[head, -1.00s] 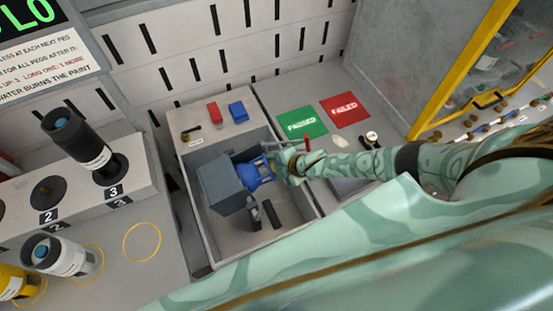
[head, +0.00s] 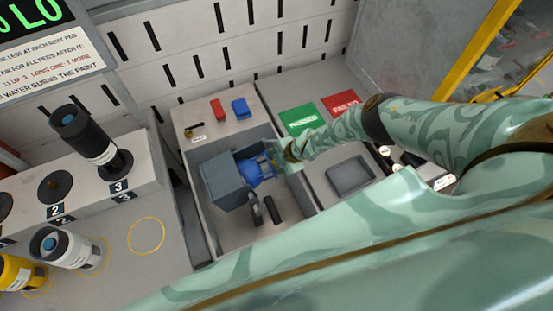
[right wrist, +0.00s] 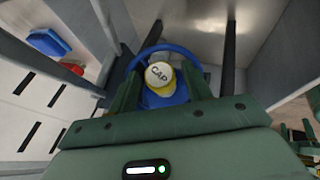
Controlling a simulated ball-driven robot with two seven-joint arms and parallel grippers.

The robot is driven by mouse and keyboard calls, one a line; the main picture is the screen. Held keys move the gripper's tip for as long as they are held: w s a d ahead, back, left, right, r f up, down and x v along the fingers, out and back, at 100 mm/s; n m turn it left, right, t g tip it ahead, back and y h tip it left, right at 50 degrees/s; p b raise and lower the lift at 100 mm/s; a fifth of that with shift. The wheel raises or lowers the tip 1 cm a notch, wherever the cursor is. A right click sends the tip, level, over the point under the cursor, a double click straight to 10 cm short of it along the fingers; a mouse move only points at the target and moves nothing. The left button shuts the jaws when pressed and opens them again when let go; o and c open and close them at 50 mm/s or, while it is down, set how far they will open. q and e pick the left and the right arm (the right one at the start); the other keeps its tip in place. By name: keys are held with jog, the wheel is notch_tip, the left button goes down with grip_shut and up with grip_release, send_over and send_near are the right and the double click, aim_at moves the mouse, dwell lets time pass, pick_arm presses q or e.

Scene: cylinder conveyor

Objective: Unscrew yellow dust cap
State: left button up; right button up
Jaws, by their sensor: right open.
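The yellow dust cap (right wrist: 159,74), with a pale top marked CAP, sits on the end of a blue cylinder. In the right wrist view a blue ring (right wrist: 178,50) surrounds it. The blue cylinder (head: 262,170) lies on its side by a grey block-shaped holder (head: 226,181) inside a grey bin. My right gripper (head: 280,154) is at the cylinder's right end. In the right wrist view its open green fingers (right wrist: 160,82) are on either side of the cap; contact cannot be told. In the head view the gripper mostly hides the cap. My left gripper is not in view.
The bin's walls (head: 208,225) surround the holder; dark parts (head: 274,209) lie in front of it. A green pad (head: 298,119) and an empty grey tray (head: 351,174) are on the right.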

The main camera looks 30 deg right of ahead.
jog(key=shift+w+g+b, duration=0.2)
jog(key=shift+g+b, duration=0.1)
jog(key=shift+b, duration=0.3)
jog(key=shift+f+m+g+b, duration=0.15)
jog(key=shift+m+g+b, duration=0.25)
jog(key=shift+g+b, duration=0.15)
jog(key=shift+d+g, duration=0.1)
jog(key=shift+g, duration=0.15)
jog(key=shift+r, duration=0.2)
